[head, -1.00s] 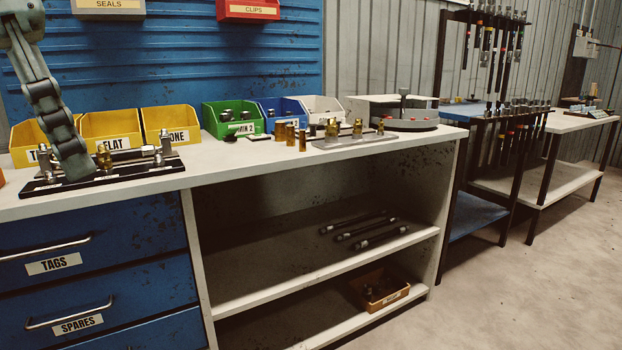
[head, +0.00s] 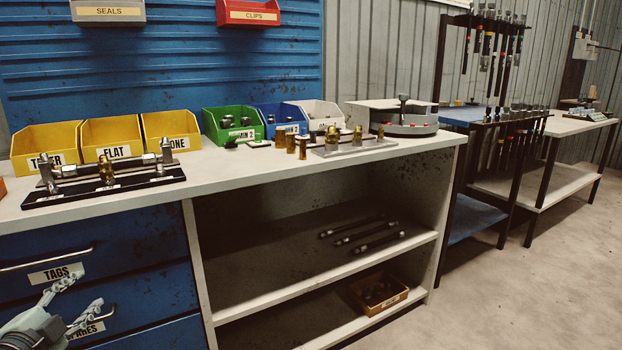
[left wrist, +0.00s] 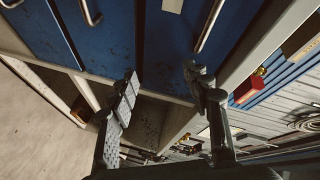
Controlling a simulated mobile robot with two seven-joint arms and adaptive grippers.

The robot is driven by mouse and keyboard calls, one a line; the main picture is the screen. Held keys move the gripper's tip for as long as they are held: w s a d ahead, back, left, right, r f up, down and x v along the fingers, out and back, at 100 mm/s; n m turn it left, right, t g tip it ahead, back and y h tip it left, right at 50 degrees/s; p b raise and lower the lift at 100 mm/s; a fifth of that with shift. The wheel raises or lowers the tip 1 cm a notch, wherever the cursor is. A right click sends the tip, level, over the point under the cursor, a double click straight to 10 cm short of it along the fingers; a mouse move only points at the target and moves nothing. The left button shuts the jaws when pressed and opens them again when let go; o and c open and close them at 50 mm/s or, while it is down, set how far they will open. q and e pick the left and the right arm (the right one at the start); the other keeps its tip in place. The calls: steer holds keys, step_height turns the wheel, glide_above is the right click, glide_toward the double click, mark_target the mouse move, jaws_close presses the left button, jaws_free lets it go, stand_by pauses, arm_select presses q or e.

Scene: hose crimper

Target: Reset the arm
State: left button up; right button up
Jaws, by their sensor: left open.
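My left gripper (head: 82,300) is at the lower left of the head view, in front of the blue drawers and below the bench top. Its two fingers are spread apart with nothing between them. In the left wrist view the open fingers (left wrist: 165,85) stand apart before the blue drawer fronts. My right gripper is in neither view. A black fixture (head: 105,182) with a hose piece and a brass fitting sits on the bench top, clear of the gripper.
Blue drawers (head: 140,262) with bar handles are close to the gripper. The bench top (head: 225,170) carries yellow bins (head: 110,138), a green bin (head: 235,125) and brass fittings (head: 291,138). Hoses (head: 365,235) lie on the shelf. The floor (head: 520,290) at right is clear.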

arm_select(q)
steer(key=s+d+f+n+g+y, duration=0.2)
steer(key=s+f+n+g, duration=0.3)
steer(key=f, duration=0.8)
steer(key=s+d+f+n+g+h, duration=0.1)
steer(key=s+d+f+g, duration=0.3)
steer(key=s+d+f, duration=0.4)
steer(key=s+d+f+n+g+h+p, duration=0.1)
steer(key=s+d+f+n+g, duration=0.3)
steer(key=s+d+f, duration=0.4)
steer(key=s+f, duration=0.1)
steer(key=s, duration=0.3)
steer(key=shift+s+d, duration=0.25)
steer(key=shift+d, duration=0.15)
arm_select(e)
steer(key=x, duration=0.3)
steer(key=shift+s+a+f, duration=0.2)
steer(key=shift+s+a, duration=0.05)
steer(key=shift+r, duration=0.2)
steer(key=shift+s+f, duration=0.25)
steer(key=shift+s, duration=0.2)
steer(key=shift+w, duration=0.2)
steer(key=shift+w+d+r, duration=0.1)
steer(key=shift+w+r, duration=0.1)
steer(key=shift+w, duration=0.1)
